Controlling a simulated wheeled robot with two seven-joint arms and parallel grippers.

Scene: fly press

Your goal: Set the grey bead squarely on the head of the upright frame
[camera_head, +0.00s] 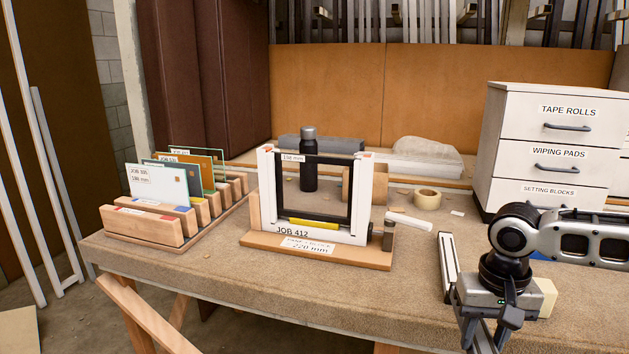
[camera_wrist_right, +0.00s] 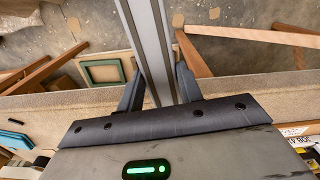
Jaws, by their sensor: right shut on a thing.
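My right gripper (camera_head: 487,325) is right of and nearer than the frame, pointing down. In the right wrist view, its fingers (camera_wrist_right: 157,88) are shut on the long grey bead (camera_wrist_right: 150,40), which reaches out past the bench edge. A pale bar (camera_head: 449,265) beyond the gripper looks like the bead's far part; the gripper hides the join. My left gripper is not in view.
A slotted wooden rack (camera_head: 141,227) with several panels stands left. A white drawer unit (camera_head: 555,140) is at back right. The bench front (camera_head: 330,295) is clear.

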